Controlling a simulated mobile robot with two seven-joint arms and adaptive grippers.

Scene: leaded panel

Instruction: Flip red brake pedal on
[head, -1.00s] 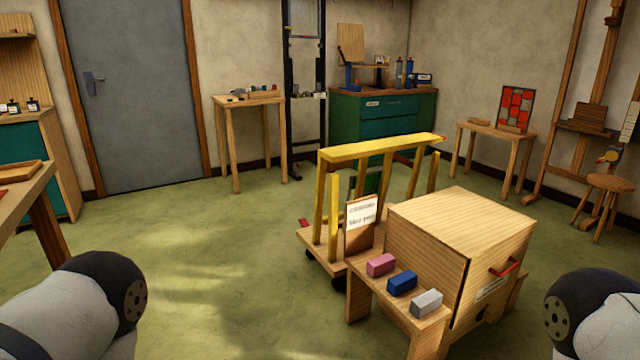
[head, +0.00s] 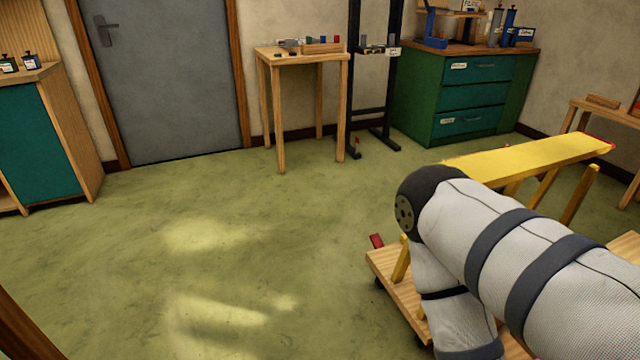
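The cart carries a yellow frame with a flat yellow top bar (head: 530,158). My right arm comes in from the right and hides much of the cart. Its bent joint is close to the pedal in the picture, but I cannot tell the distance in depth. Neither of my grippers is in view.
Green floor (head: 200,260) is open left of the cart. A small wooden table (head: 300,54) and a green drawer cabinet (head: 465,95) stand at the back. A grey door (head: 165,80) is at the back left, beside a teal-fronted cabinet (head: 38,140).

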